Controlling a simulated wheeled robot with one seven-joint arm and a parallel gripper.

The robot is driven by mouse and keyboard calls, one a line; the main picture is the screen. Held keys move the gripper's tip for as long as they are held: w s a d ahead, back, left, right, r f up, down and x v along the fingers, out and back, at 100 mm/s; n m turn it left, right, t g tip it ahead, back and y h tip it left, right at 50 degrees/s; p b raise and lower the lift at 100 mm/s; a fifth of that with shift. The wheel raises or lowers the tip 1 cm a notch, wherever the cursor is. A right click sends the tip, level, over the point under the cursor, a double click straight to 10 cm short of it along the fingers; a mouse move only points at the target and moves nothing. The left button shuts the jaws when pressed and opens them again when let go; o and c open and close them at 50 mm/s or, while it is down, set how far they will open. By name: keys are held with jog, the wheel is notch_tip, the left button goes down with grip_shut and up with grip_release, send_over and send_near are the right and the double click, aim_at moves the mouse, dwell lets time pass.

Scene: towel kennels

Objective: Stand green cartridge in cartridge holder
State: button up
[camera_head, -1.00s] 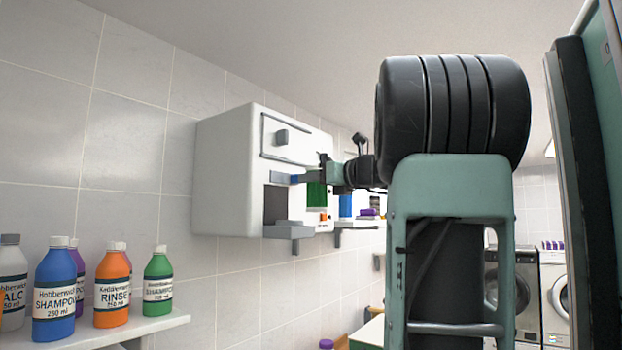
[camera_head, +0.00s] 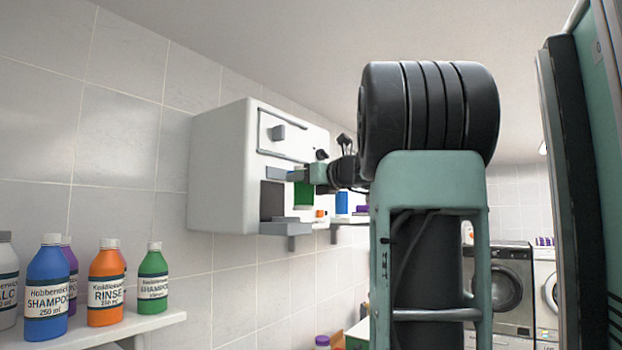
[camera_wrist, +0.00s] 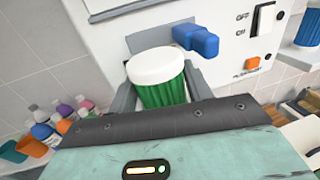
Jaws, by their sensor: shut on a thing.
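The green cartridge (camera_head: 303,196), with a white cap on top in the wrist view (camera_wrist: 160,93), is between the fingers of my gripper (camera_head: 299,178). My gripper (camera_wrist: 158,82) is shut on it and holds it roughly upright in front of the white wall unit (camera_head: 222,170). The likely cartridge holder is the dark recess (camera_head: 271,204) above a grey ledge (camera_head: 285,226) at the front of the unit. The cartridge shows right of the recess and above the ledge level. I cannot tell whether it touches the unit. The ledge is hidden in the wrist view.
A blue lever (camera_wrist: 197,40) sticks out of the unit close behind the cartridge. An orange button (camera_wrist: 252,62) is to its right. A shelf (camera_head: 165,320) with several bottles is at lower left. Another blue container (camera_head: 342,202) stands farther back.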

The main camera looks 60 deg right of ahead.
jog(key=shift+w+d+f, duration=0.1)
jog(key=shift+w+f, duration=0.05)
jog(key=shift+w, duration=0.85)
jog(key=shift+w+d+f, duration=0.15)
jog(key=shift+w+f, duration=0.05)
jog(key=shift+w, duration=0.8)
jog(key=shift+w+d+f, duration=0.1)
jog(key=shift+w+f, duration=0.05)
jog(key=shift+w, duration=0.85)
jog(key=shift+f+b, duration=0.85)
jog(key=shift+b, duration=0.05)
jog(key=o, duration=1.1)
jog(key=b+v, duration=0.4)
jog(key=v, duration=1.3)
jog(key=shift+s+b, duration=0.25)
jog(key=shift+b, duration=0.1)
